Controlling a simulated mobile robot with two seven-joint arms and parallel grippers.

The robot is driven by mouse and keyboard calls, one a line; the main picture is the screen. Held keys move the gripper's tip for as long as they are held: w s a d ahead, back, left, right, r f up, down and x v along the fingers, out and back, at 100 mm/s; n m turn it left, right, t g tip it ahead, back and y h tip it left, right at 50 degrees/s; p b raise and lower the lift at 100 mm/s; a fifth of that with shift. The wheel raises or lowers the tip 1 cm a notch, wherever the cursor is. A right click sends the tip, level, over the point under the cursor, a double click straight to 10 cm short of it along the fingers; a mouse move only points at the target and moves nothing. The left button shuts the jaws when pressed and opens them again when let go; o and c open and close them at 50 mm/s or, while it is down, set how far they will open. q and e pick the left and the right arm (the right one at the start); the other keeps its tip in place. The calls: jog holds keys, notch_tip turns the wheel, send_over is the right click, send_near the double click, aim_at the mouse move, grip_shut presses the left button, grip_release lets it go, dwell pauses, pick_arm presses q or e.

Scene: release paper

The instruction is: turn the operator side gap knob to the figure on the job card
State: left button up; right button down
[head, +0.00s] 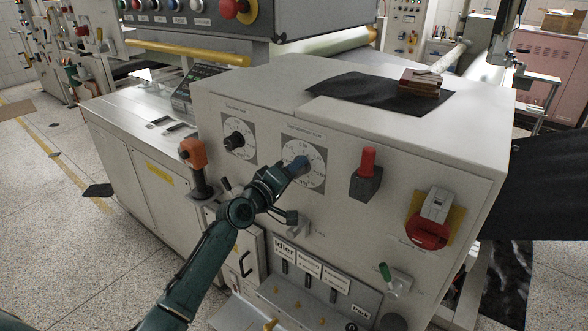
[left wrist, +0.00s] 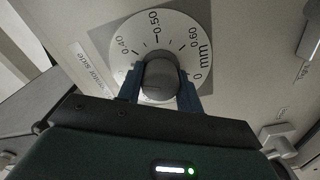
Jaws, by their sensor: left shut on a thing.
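The operator side dial (head: 316,176) is a white disc on a grey plate on the machine's front panel. My left gripper (head: 299,166) reaches it from below and covers its knob. In the left wrist view the dark round gap knob (left wrist: 160,78) sits between the two fingers of my left gripper (left wrist: 159,88), which is shut on it. The dial (left wrist: 178,30) there shows 0.40, 0.50, 0.60 and mm. I cannot make out where the knob points. I cannot pick out a readable job card. My right gripper does not show.
A second dial with a black knob (head: 236,140) is to the left. An orange-topped handle (head: 194,160), a red-topped lever (head: 367,165) and a red rotary switch (head: 430,225) stick out nearby. A brown block (head: 421,82) lies on a black sheet (head: 370,92) on top.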

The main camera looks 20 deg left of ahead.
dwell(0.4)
pick_arm(q)
jog(key=o, duration=1)
jog(key=b+v, duration=0.1)
jog(key=v, duration=1.2)
jog(key=shift+s, duration=0.1)
jog(key=shift+f, duration=0.1)
jog(key=s+d+f+m+g+y, duration=0.1)
jog(key=s+d+f+m+g, duration=0.1)
jog(key=s+f, duration=0.5)
jog(key=s+d+f+m+g+y, duration=0.1)
jog(key=s+d+f+m+g, duration=0.1)
jog(key=s+f+m, duration=0.3)
jog(key=s+d+f+m+g+y, duration=0.1)
jog(key=s+d+f+m, duration=0.3)
jog(key=s+f, duration=0.7)
jog(key=shift+s+d+f+g, duration=0.15)
jog(key=shift+f+g, duration=0.65)
jog(key=shift+f, duration=0.1)
